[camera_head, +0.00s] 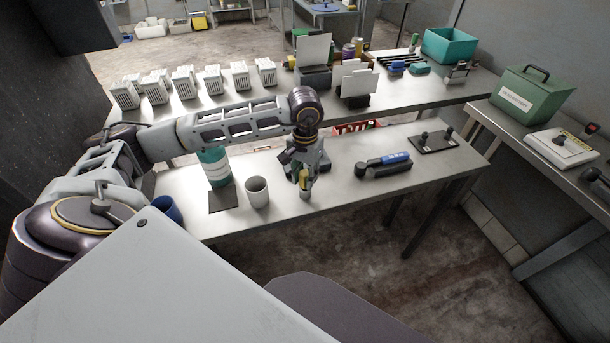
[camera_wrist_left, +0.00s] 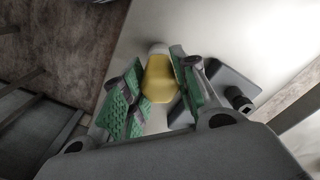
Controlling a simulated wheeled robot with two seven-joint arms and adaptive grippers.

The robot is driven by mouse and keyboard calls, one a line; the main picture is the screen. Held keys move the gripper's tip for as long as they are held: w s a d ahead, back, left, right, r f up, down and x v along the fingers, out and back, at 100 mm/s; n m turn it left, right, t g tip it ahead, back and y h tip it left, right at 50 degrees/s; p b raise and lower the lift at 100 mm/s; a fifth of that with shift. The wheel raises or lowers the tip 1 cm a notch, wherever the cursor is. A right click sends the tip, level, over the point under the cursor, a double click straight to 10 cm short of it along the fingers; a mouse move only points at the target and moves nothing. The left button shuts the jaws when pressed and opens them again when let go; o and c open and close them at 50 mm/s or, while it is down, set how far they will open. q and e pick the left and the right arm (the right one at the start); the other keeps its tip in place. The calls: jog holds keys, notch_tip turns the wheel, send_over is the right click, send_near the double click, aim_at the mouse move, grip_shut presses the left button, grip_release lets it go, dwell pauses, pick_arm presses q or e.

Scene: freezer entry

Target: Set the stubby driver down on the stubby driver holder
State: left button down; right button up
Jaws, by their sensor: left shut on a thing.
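My left gripper (camera_head: 304,181) is over the front table, near its front edge. It is shut on the stubby driver (camera_wrist_left: 160,80), which has a yellow body and a pale end. In the head view the driver shows only as a small yellow piece between the fingers. In the left wrist view a dark grey plate with a black peg (camera_wrist_left: 238,98) shows beside the right finger. I cannot tell for sure whether this is the stubby driver holder. In the head view a dark plate with two black knobs (camera_head: 445,145) lies at the table's right end. My right gripper is not in view.
A blue cup (camera_head: 166,209) is at the left end. The front strip right of the gripper is clear.

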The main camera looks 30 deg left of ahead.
pick_arm(q)
jog(key=c, duration=1)
grip_release()
jog(key=shift+c, duration=0.2)
notch_tip(320, 180, up, 12)
dwell(0.8)
notch_tip(320, 180, up, 9)
jog(key=p, duration=0.9)
jog(key=shift+r+p, duration=0.5)
jog(key=shift+r, duration=0.05)
